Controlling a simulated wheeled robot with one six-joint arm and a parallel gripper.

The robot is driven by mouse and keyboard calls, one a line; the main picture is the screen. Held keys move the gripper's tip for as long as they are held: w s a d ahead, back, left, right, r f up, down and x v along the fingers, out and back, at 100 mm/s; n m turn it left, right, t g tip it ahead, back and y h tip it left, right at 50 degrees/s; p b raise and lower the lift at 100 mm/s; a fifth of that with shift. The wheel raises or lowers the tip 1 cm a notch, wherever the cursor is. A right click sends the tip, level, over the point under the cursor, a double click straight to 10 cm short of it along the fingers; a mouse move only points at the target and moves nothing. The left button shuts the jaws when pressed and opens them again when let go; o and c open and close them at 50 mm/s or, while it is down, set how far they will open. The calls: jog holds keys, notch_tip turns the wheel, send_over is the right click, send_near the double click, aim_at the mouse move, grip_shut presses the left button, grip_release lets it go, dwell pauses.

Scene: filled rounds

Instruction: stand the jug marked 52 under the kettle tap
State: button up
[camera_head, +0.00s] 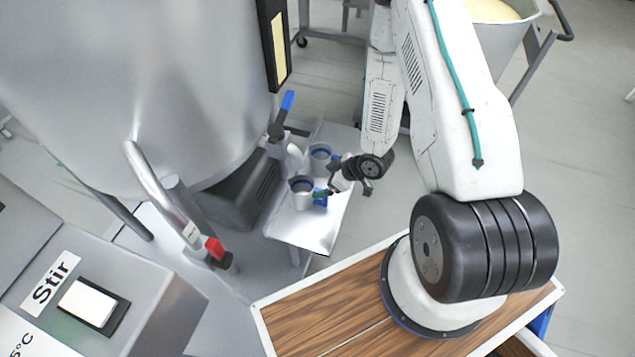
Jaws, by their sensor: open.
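The big steel kettle (150,75) fills the upper left. Its tap (277,131) has a blue lever and a pale spout reaching down over a small metal shelf (318,235). Two grey jugs with blue rims stand upright on the shelf: a nearer jug (301,201) with a blue handle on its right, and a farther jug (319,166) close to the spout. No number is readable on either, so I cannot tell which is 52. My gripper (327,191) is open at the nearer jug's handle; whether its fingers straddle the handle is unclear.
A bent steel pipe with a red-ended handle (215,250) stands left of the shelf. A control box marked "Stir" (60,285) fills the lower left. A trolley with a tub (495,10) is at the top right. The shelf's front end is bare.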

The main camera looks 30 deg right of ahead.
jog(key=shift+d+r, duration=0.2)
jog(key=shift+r, duration=0.15)
jog(key=w+d+r+h, duration=0.3)
jog(key=w+d+r, duration=0.1)
jog(key=r, duration=0.4)
notch_tip(320, 180, up, 23)
jog(key=s+d+m+g+h, duration=0.2)
jog(key=s+d+m+h, duration=0.1)
jog(key=m+h, duration=0.1)
jog(key=s+a+r+m+g, duration=0.1)
jog(key=s+a+r+m, duration=0.1)
jog(key=s+a+r, duration=0.3)
jog(key=s+a+r+m+g+y, duration=0.1)
jog(key=s+a+r, duration=0.3)
jog(key=s+r, duration=0.9)
jog(key=s+m, duration=0.1)
jog(key=s, duration=0.6)
jog(key=shift+s+a+m+g+y, duration=0.2)
jog(key=shift+a+m+g+y, duration=0.1)
jog(key=shift+a+g, duration=0.1)
